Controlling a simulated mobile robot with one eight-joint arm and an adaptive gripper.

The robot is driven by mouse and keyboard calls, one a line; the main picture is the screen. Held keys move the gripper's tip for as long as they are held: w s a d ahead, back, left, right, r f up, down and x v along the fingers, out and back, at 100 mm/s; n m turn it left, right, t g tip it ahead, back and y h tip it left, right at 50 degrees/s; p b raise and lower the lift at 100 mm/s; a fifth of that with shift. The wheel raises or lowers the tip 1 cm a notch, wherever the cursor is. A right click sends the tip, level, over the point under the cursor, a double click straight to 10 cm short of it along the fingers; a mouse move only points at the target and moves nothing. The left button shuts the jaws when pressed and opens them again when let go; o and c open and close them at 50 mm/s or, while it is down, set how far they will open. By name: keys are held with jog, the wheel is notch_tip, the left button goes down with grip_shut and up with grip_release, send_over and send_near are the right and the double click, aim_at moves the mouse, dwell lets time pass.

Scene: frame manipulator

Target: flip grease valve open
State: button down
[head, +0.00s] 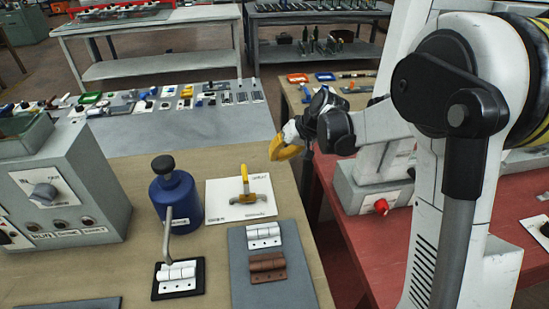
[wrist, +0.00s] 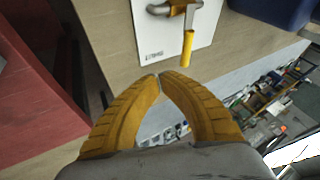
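The grease valve appears to be the brass valve with a yellow lever (head: 245,183) on a white labelled plate (head: 228,208), on the tan workbench. In the head view the lever stands up from the valve body. In the wrist view the yellow lever (wrist: 187,48) and part of the metal body (wrist: 176,9) show at the top. My gripper (head: 280,152) is beyond and to the right of the valve in the head view, apart from it. In the wrist view its yellow fingertips (wrist: 160,76) meet with nothing between them.
A blue grease canister (head: 177,203) with a bent spout stands left of the valve plate. Hinges lie in front, including a brown one (head: 267,267) on a grey mat (head: 240,290). A grey control box (head: 65,190) stands at left. A red table (head: 335,205) is at right.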

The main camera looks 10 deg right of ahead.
aim_at(245, 178)
jog(key=b+x, duration=0.2)
jog(key=x, duration=0.4)
jog(key=shift+f, duration=0.2)
jog(key=a, duration=0.1)
jog(key=a+f+b, duration=0.1)
jog(key=a, duration=0.1)
jog(key=shift+w+a, duration=0.1)
jog(key=shift+a+b, duration=0.35)
jog(key=shift+a, duration=0.1)
